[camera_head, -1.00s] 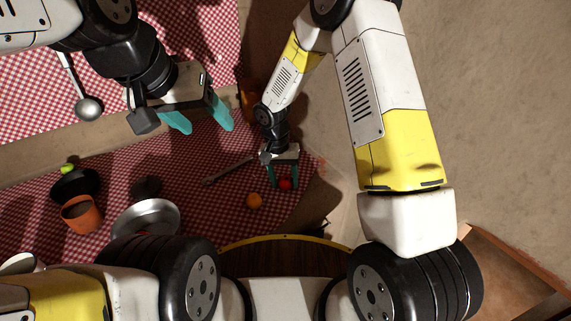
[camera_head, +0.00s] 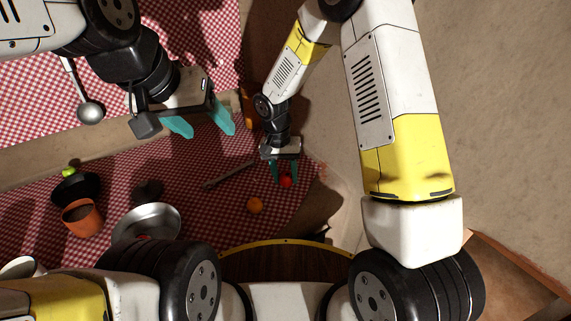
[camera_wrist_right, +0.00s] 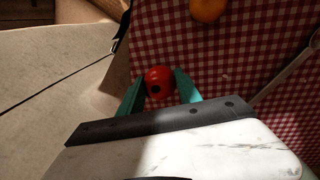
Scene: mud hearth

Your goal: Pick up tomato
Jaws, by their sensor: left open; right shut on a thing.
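The tomato (camera_head: 286,182) is small, round and red. In the right wrist view the tomato (camera_wrist_right: 159,80) sits between the teal fingertips, with a dark spot facing the camera. My right gripper (camera_head: 285,179) is shut on it; the right gripper also shows in the wrist view (camera_wrist_right: 160,88). The tomato appears close to the red checked cloth (camera_head: 215,155); I cannot tell whether it touches it. My left gripper (camera_head: 207,131) is open and empty, at the upper left over the ledge and cloth.
An orange fruit (camera_head: 255,205) lies near the tomato. A long utensil (camera_head: 228,172) lies to its left. A metal pan (camera_head: 147,222), an orange-brown cup (camera_head: 82,216) and a dark bowl (camera_head: 72,188) are further left. A ladle (camera_head: 90,112) lies at upper left. A wall stands close right.

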